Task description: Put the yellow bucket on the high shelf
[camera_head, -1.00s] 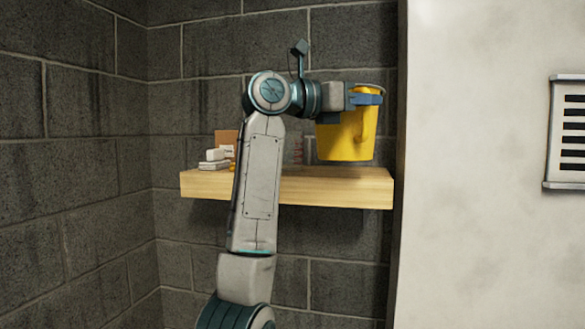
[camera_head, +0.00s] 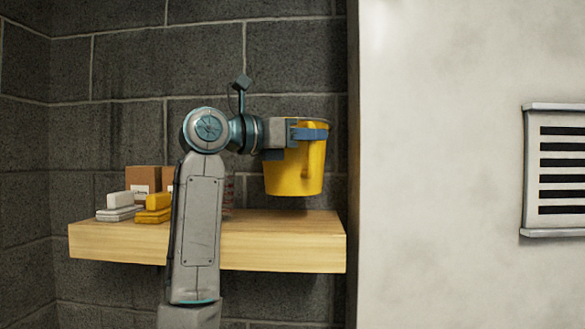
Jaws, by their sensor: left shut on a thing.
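The yellow bucket (camera_head: 293,174) is upright in the head view, above the right part of the wooden shelf (camera_head: 285,247). My left gripper (camera_head: 308,133) is shut on the bucket near its rim. A dark shadow lies on the shelf below the bucket, and a small gap seems to show between bucket and shelf top. My left arm crosses in front of the shelf's middle and hides part of it. My right gripper is not in view.
On the shelf's left part are a cardboard box (camera_head: 143,179), white blocks (camera_head: 116,204) and yellow blocks (camera_head: 156,205). A red coil-like thing (camera_head: 229,190) stands partly behind my arm. A pale wall (camera_head: 430,180) with a vent (camera_head: 560,170) is close on the right.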

